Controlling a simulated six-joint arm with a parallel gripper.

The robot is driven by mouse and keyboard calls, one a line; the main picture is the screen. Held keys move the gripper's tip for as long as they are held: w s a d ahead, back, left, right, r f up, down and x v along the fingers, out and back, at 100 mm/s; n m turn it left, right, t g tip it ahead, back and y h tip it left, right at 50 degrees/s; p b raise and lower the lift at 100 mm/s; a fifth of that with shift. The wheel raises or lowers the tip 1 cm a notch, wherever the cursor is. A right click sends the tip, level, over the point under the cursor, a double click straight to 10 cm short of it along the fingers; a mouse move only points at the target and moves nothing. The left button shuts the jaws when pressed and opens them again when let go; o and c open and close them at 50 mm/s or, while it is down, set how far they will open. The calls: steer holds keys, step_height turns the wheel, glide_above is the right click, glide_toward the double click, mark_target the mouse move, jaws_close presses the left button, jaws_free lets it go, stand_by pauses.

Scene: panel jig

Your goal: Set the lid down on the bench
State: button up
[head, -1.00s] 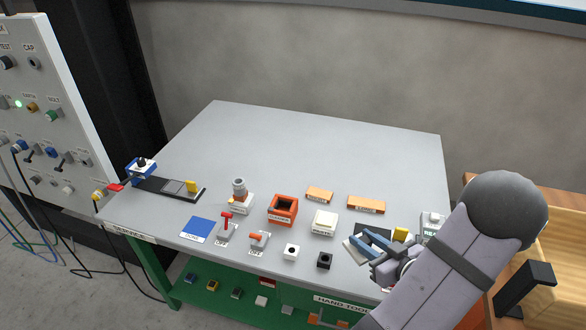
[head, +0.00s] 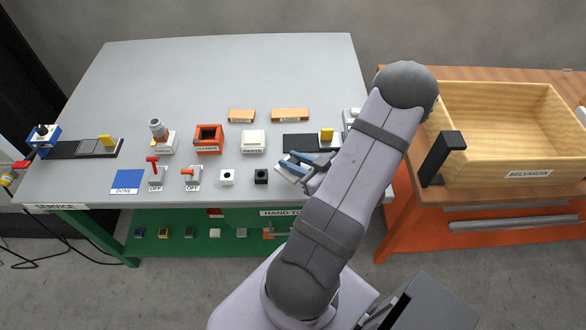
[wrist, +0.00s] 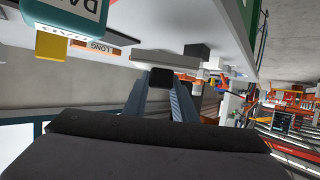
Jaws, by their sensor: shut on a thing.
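My gripper (head: 303,165) is shut on the lid (head: 288,173), a thin pale grey plate. The lid is tilted in the head view, just right of the black cube (head: 261,176) and in front of a dark slab (head: 298,143) with a yellow block (head: 326,134). My arm hides part of this area, and I cannot tell the lid's height above the bench (head: 235,75). In the wrist view my blue-grey fingers (wrist: 160,97) have a dark block between their tips, with a pale plate beyond it.
The back of the bench is clear. A wooden crate (head: 515,178) stands on the right table.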

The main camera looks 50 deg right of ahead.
steer(key=shift+f, duration=2.05)
steer(key=shift+f, duration=0.15)
steer(key=o, duration=1)
steer(key=b+v, duration=0.1)
steer(key=v, duration=1.1)
steer(key=shift+r+b, duration=0.2)
steer(key=shift+b, duration=0.15)
